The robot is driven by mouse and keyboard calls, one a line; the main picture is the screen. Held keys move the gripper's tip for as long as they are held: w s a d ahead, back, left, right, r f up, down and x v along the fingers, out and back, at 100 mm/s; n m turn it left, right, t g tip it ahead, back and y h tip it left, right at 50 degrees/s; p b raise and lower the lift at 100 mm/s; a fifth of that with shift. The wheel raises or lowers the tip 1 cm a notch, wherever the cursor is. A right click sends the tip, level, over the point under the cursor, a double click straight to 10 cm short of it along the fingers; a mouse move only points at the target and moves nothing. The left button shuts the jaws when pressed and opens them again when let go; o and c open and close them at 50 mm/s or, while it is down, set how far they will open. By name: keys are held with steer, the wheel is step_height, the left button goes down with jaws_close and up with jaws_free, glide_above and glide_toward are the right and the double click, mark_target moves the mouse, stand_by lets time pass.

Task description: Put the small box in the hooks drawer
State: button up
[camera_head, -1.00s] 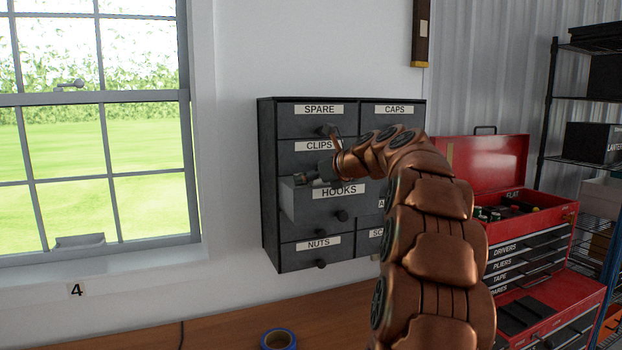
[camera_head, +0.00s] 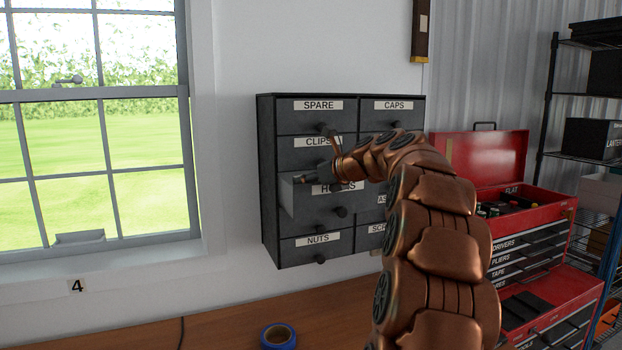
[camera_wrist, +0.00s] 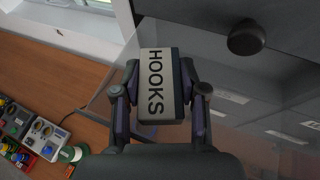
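The small box (camera_wrist: 158,85) has a white face marked HOOKS and a dark blue side. In the wrist view it sits between the two fingers of my gripper (camera_wrist: 161,80), which press against both its sides. The hooks drawer (camera_head: 288,197) is pulled out from the grey cabinet. In the head view, my gripper (camera_head: 312,179) is at the open top of this drawer and covers part of its label. The box cannot be made out clearly in the head view. Whether it touches the drawer floor is hidden.
The cabinet's other drawers look shut, with the clips drawer (camera_head: 300,155) just above and its knob (camera_wrist: 245,38) close by. A blue tape roll (camera_head: 278,337) lies on the wooden bench (camera_head: 215,330). A red toolbox (camera_head: 535,215) stands at right, a window at left.

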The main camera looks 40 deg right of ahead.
steer(key=o, duration=0.4)
steer(key=shift+r, duration=0.45)
steer(key=b+v, duration=0.2)
steer(key=v, duration=1)
steer(key=shift+b, duration=0.35)
steer(key=shift+a, duration=0.1)
